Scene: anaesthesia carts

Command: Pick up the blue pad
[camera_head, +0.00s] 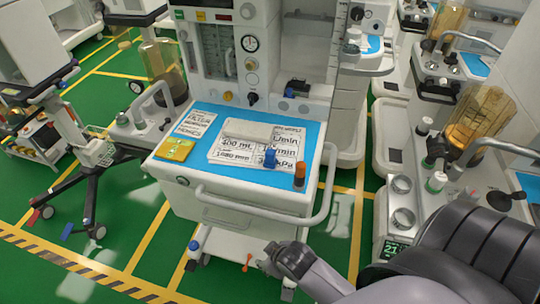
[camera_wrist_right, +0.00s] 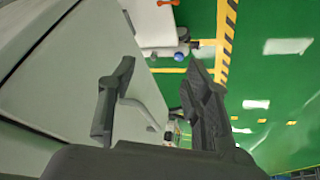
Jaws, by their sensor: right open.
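A blue pad (camera_head: 240,175) lies flat on the work surface of the middle anaesthesia cart in the head view. A yellow packet (camera_head: 175,149), white labelled sheets (camera_head: 196,124), a grey-white block (camera_head: 248,130) and small blue and orange-capped items lie or stand on it. My right gripper (camera_head: 285,260) is below and in front of the cart's front rail, apart from the pad. In the right wrist view its fingers (camera_wrist_right: 162,75) are spread with nothing between them. The pad cannot be made out in the wrist view. My left gripper is not in view.
A white curved handle rail (camera_head: 262,213) runs along the cart's front, between my right gripper and the top. More carts with blue surfaces (camera_head: 475,65) stand at the right. A wheeled stand (camera_head: 85,175) is at the left. Green floor (camera_head: 130,205) with yellow lines is open in front.

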